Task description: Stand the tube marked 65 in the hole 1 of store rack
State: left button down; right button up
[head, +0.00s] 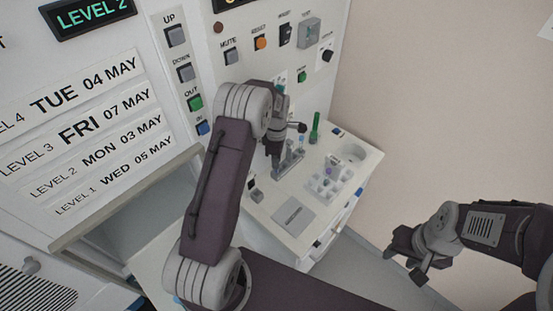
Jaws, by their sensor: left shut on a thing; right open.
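My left gripper (277,152) reaches down over the back of the white worktop, beside a small grey metal stand (290,160). It is shut on what seems to be a tube, mostly hidden by the gripper and arm; no marking can be read. A green tube (314,128) stands upright just right of the gripper, apart from it. A pale rack with several holes (327,184) sits on the worktop to the right. Its hole numbers are too small to read, and I cannot tell which holder is the store rack. My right gripper (408,262) is open and empty, away from the worktop.
The white worktop (347,209) has a round recess (354,153) at right and a grey square plate (293,215) in front. A control panel with buttons (230,56) rises behind. A dated level board (85,130) stands at left.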

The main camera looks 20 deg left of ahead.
pick_arm(q)
jog(key=shift+f, duration=0.25)
jog(key=shift+f+b, duration=0.35)
jog(key=shift+f, duration=0.1)
dwell(0.3)
jog(key=c, duration=1.3)
grip_release()
jog(key=shift+o, duration=0.2)
notch_tip(320, 180, up, 9)
jog(key=p, duration=0.8)
jog(key=shift+r, duration=0.2)
jog(key=shift+f, duration=0.15)
